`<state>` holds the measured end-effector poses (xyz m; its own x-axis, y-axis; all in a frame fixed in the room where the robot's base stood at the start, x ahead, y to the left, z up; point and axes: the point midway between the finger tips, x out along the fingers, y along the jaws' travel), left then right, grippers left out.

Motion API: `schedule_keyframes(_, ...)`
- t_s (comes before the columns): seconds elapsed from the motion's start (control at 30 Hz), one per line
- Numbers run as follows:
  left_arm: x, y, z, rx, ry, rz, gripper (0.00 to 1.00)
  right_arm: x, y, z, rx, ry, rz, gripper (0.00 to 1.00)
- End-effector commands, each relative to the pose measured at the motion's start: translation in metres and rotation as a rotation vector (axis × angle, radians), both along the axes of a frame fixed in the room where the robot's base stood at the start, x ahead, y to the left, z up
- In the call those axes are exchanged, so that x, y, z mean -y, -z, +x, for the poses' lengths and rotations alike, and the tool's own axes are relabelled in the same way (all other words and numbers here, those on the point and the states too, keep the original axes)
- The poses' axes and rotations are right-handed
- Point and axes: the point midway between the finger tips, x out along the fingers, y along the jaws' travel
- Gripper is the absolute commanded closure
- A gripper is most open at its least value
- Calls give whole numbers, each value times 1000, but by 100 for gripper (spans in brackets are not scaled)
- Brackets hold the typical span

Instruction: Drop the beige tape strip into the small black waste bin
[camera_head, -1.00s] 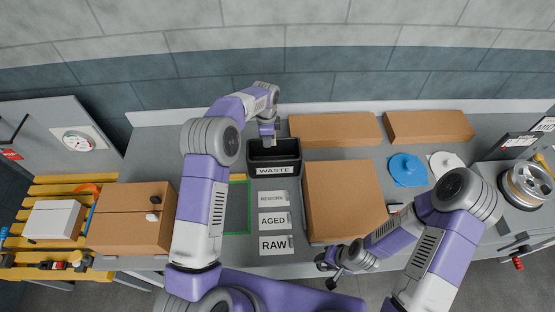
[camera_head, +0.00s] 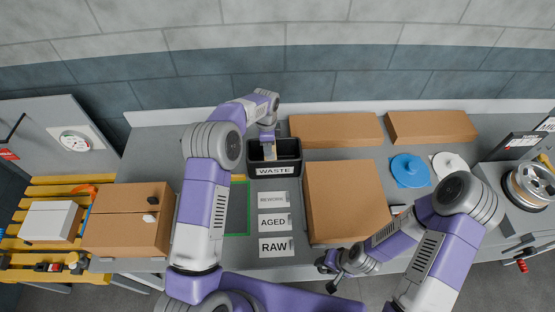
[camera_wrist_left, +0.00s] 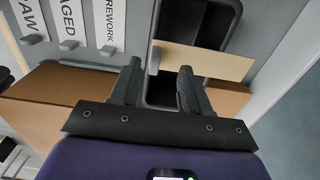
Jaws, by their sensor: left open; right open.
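The small black waste bin (camera_head: 288,170), labelled WASTE, stands at the back of the grey bench. My left gripper (camera_head: 268,143) points down over the bin. In the left wrist view its two fingers (camera_wrist_left: 158,82) are apart. The beige tape strip (camera_wrist_left: 215,62) lies across the view just beyond the fingertips, over the dark opening of the bin (camera_wrist_left: 212,25); one fingertip overlaps it in the picture, and I cannot tell whether they touch. My right gripper (camera_head: 330,272) is open and empty at the front edge of the bench.
Cardboard boxes stand right of the bin: a large one (camera_head: 345,200) in front, others (camera_head: 335,130) (camera_head: 430,126) behind. Label plates, including AGED (camera_head: 273,223) and RAW (camera_head: 276,247), lie in front of the bin. A blue lidded item (camera_head: 410,172) sits further right.

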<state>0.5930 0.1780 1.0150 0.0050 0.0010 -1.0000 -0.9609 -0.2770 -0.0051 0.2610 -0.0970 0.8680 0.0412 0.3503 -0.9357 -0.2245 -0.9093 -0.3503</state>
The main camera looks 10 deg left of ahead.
Motion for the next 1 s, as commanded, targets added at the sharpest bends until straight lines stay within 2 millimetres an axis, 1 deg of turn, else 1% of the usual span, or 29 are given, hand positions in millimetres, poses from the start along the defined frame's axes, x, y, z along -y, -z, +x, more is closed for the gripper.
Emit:
schedule_keyframes(0.07,0,-1,0,0,0,0,53,0,0,0,0,0,0,57)
schedule_keyframes(0.17,0,-7,1,3,0,0,53,0,1,0,0,0,0,57)
schedule_keyframes(0.5,0,-60,0,3,0,0,53,0,4,0,0,0,0,57)
schedule_keyframes(0.6,0,-70,0,2,0,1,53,0,4,0,0,0,0,57)
schedule_keyframes(0.73,0,-76,0,1,0,0,53,0,4,0,0,0,0,57)
schedule_keyframes(1.0,0,-76,0,0,0,0,53,0,4,0,0,0,0,57)
